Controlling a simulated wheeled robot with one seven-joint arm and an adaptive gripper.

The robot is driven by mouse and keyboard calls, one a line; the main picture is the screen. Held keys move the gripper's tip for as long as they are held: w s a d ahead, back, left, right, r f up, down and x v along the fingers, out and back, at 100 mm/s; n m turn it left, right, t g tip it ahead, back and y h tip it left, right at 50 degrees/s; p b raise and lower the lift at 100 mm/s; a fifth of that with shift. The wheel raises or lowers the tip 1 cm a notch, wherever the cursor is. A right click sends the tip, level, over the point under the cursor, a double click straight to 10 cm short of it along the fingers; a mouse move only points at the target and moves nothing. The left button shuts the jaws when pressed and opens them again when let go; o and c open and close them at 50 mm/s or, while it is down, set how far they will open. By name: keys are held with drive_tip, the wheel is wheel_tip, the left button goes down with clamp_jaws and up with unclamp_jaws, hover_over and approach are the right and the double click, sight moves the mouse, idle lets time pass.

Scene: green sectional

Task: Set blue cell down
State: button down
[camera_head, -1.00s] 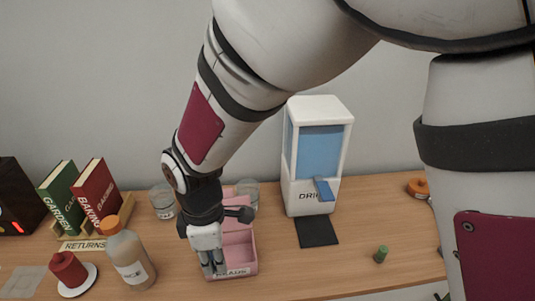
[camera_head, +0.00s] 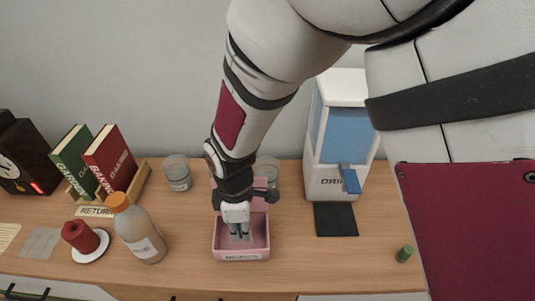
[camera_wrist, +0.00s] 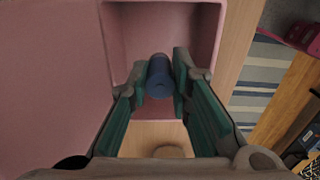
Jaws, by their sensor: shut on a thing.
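The blue cell (camera_wrist: 159,78) is a small dark blue cylinder between my fingertips in the wrist view. My gripper (camera_wrist: 160,82) is shut on it, with one green-padded finger at each side. In the wrist view the cell appears over a compartment of a pink box, with pink walls around it; I cannot tell whether it touches the floor. In the head view my gripper (camera_head: 240,233) points down into the pink box (camera_head: 262,250). The cell cannot be made out there.
A small green cylinder (camera_head: 404,254) stands farther right. Glass jars (camera_head: 177,172) are behind.

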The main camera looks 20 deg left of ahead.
drive_tip(key=shift+f, duration=1.25)
drive_tip(key=shift+f, duration=0.1)
drive_tip(key=c, duration=1.5)
unclamp_jaws()
drive_tip(key=shift+o, duration=0.2)
